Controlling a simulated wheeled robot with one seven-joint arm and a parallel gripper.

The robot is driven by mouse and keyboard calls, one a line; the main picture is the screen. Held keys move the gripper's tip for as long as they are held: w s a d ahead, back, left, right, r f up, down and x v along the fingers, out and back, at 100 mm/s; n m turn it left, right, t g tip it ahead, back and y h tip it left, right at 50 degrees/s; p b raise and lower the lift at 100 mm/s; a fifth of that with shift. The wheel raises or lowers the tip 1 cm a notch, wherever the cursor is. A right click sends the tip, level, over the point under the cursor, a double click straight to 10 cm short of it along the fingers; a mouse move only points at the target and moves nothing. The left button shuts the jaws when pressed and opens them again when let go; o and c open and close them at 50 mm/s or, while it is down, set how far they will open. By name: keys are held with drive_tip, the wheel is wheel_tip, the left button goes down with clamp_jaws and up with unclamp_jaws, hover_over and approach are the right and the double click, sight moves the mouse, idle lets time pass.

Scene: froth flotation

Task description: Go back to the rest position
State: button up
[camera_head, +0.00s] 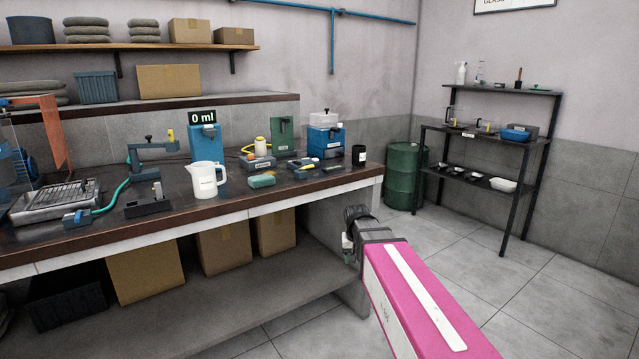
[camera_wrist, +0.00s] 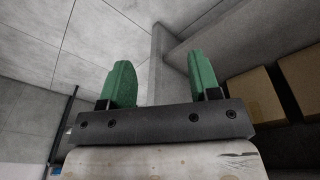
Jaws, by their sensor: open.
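My gripper (camera_wrist: 161,84) shows in the wrist view with two green fingers spread apart. Nothing is between them. Beyond them are grey floor tiles, a grey upright and part of the space under the bench. In the head view my pink and white arm reaches in from the lower right. Its dark wrist end is in front of the right end of the workbench (camera_head: 225,207), below the bench top. The fingers cannot be made out in the head view.
A white jug (camera_head: 205,180), a blue unit with a "0 ml" display (camera_head: 205,143) and small tools stand on the bench. Cardboard boxes (camera_head: 146,272) sit underneath. A green drum (camera_head: 404,177) and a black shelf rack (camera_head: 487,137) stand behind. The floor at right is clear.

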drive_tip(key=s+d+f, duration=0.3)
drive_tip(key=s+f, duration=0.3)
drive_tip(key=s, duration=0.1)
drive_tip(key=s+d+f+g, duration=0.1)
drive_tip(key=s+d+f, duration=0.2)
drive_tip(key=s+f, duration=0.3)
drive_tip(key=shift+s+d+n+y, duration=0.15)
drive_tip(key=shift+s+n+y, duration=0.15)
drive_tip(key=shift+s, duration=0.4)
idle(0.4)
